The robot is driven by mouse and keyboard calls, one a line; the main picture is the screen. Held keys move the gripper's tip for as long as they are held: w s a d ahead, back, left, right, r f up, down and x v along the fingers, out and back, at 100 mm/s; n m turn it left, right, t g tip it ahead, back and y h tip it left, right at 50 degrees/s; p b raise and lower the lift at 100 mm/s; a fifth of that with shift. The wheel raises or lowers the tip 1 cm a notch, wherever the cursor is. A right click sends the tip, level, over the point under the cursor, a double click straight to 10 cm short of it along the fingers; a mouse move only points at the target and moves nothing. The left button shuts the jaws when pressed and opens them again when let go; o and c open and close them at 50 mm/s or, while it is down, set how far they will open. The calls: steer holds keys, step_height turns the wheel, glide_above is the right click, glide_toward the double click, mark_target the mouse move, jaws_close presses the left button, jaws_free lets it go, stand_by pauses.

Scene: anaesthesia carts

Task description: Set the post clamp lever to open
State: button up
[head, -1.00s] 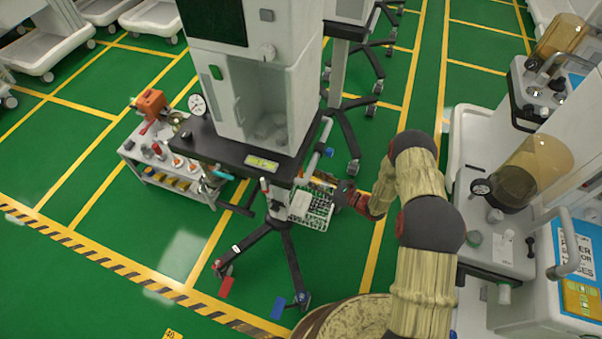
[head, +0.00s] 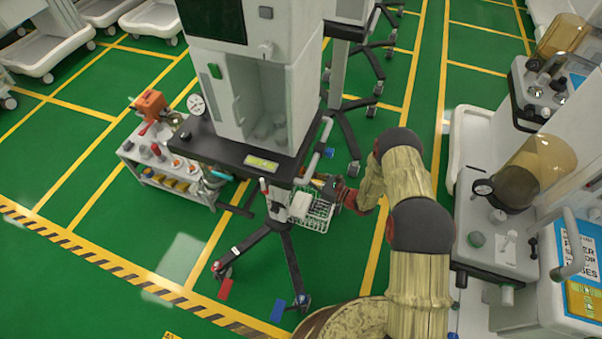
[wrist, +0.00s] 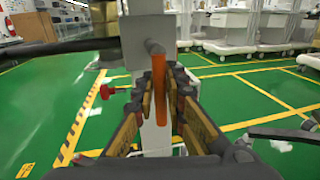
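An orange lever (wrist: 158,85) stands about upright in front of the pale grey post (wrist: 148,35) in the wrist view. My gripper (wrist: 165,80) points at the post, its fingers on either side of the lever with some gap between them. I cannot tell whether either finger touches the lever. In the head view my gripper (head: 327,184) is low beside the cart's post (head: 274,198), under the dark worktop. The lever and clamp are too small to make out there.
A wire basket (head: 316,214) hangs beside the post, below my gripper. The dark worktop (head: 222,150) overhangs close by. Dark cart legs (head: 293,265) spread over the green floor. A tool trolley (head: 165,172) stands left, and another cart (head: 480,235) stands right of my arm.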

jaws_close()
stand_by(0.3)
steer(key=shift+s, duration=0.1)
steer(key=shift+s+a+r+m+g+h+p, duration=0.2)
steer(key=shift+s+r+m+g+p, duration=0.5)
steer(key=shift+m, duration=1.65)
steer(key=shift+s+a+r+m+g+h+p, duration=0.1)
steer(key=shift+s+a+r+m+g+p, duration=0.2)
steer(key=shift+m+p, duration=1.35)
steer(key=shift+s+a+r+m+g+h+p, duration=0.15)
steer(key=shift+s+r+m+g, duration=0.45)
steer(key=shift+m, duration=2.4)
steer(key=shift+o, duration=1.9)
jaws_free()
steer(key=shift+o, duration=0.5)
